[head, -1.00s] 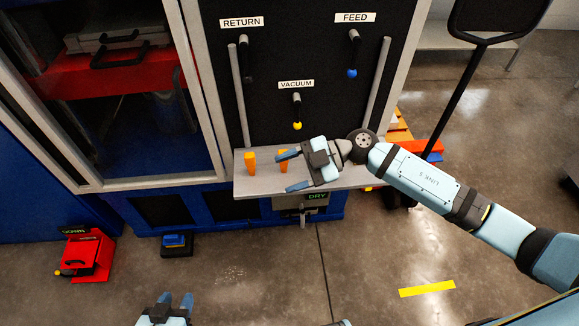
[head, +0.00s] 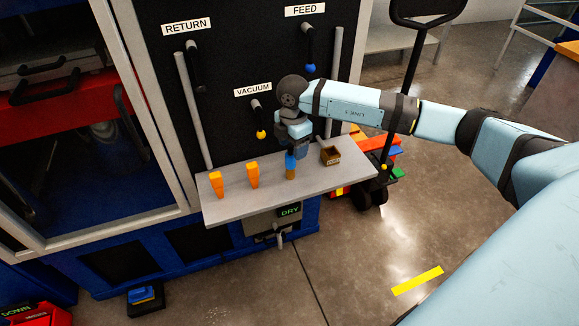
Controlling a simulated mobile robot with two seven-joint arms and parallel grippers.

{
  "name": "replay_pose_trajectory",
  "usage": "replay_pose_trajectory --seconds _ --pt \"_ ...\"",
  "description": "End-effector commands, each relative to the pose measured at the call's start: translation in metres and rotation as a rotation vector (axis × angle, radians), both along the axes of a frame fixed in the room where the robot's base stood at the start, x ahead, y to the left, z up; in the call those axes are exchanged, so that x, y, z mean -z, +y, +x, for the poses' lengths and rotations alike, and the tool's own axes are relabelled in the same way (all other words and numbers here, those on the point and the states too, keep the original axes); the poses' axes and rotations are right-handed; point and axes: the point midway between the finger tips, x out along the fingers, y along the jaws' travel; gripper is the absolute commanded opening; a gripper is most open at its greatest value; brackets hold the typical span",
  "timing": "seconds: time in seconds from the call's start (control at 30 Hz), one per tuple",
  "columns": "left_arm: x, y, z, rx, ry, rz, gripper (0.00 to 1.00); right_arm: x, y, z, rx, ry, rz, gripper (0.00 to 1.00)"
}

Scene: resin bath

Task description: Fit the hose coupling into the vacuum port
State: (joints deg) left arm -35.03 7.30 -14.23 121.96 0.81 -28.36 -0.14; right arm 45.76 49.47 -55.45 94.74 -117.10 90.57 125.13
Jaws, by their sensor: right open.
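The VACUUM label (head: 252,90) is on the black panel, above a dark fitting with a yellow tip (head: 261,133); I cannot tell whether this is the port. Two orange tapered pieces stand upright on the grey shelf (head: 235,208), a left one (head: 216,184) and a middle one (head: 252,175). A brownish-orange piece (head: 291,174) shows at my right gripper's fingers. Which piece is the hose coupling is unclear. My right gripper (head: 290,166) points down over the shelf, open, with its blue fingers at that third piece. My left gripper is out of view.
A small brown box (head: 330,155) sits on the shelf to the right of my right gripper. RETURN (head: 186,27) and FEED (head: 305,10) fittings are on the same panel. A DRY display (head: 289,211) is below the shelf.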

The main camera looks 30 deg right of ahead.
Motion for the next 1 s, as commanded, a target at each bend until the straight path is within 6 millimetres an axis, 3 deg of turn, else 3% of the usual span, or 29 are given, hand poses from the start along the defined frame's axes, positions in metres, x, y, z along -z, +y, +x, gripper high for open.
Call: replay_pose_trajectory --seconds 0.33,0.6,0.83,0.87,1.0 --pt "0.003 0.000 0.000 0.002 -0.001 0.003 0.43 0.027 0.002 0.001 0.000 0.000 0.002 0.62" --pt "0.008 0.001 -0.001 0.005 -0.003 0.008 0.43 0.065 0.005 0.002 0.000 0.000 0.003 0.62" --pt "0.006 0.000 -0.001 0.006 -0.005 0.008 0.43 0.067 0.005 0.003 -0.001 -0.002 0.003 0.62" --pt "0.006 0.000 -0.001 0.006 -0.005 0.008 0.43 0.067 0.005 0.003 -0.001 -0.002 0.003 0.59" --pt "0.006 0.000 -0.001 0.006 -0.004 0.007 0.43 0.067 0.005 0.003 -0.001 -0.002 0.003 0.27"
